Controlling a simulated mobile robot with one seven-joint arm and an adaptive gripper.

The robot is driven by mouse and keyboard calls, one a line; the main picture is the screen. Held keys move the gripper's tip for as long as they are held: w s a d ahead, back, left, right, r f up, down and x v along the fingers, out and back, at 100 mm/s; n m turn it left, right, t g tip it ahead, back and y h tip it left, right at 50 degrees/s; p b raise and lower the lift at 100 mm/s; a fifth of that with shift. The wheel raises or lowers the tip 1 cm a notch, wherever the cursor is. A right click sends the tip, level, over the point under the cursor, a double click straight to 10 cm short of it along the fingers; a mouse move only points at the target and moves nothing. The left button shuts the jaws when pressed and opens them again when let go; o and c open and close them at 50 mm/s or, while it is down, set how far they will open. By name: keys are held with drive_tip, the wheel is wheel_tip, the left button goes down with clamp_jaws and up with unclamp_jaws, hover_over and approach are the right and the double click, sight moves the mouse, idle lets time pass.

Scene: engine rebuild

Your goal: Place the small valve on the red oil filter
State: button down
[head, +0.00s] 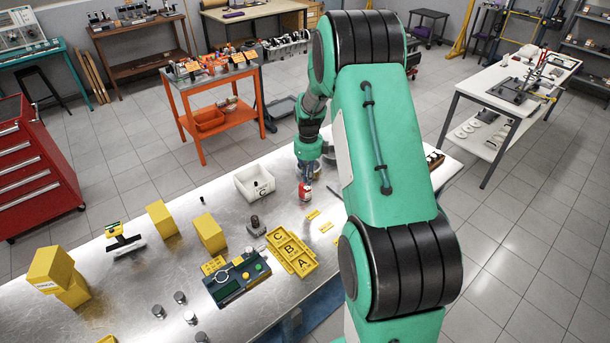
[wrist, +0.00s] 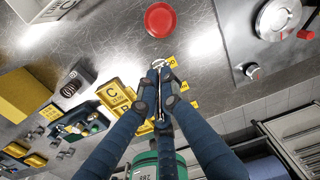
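The red oil filter (head: 304,193) is a small red can with a pale label, standing upright on the metal bench in the head view. In the wrist view its round red top (wrist: 160,19) shows at the top centre, ahead of my fingertips and apart from them. In the head view my gripper (head: 306,180) is close above the filter, and the valve cannot be made out there.
A white bin (head: 243,190) marked C stands left of the filter. A yellow tray (head: 304,265) lettered A, B, C and a control box (head: 224,293) lie nearer. A round metal vessel with a red knob (wrist: 306,35) stands close by. Yellow blocks (head: 210,232) stand farther left.

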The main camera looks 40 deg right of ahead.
drive_tip(key=w+d, duration=0.1)
drive_tip(key=w, duration=0.1)
drive_tip(key=w+d, duration=0.2)
drive_tip(key=w, duration=0.1)
drive_tip(key=shift+w+f, duration=0.25)
drive_tip(key=shift+w, duration=0.05)
drive_tip(key=shift+f, duration=1.8)
drive_tip(key=shift+f, duration=0.15)
drive_tip(key=c, duration=1.9)
unclamp_jaws()
drive_tip(key=shift+c, duration=0.2)
wheel_tip(320, 180, up, 12)
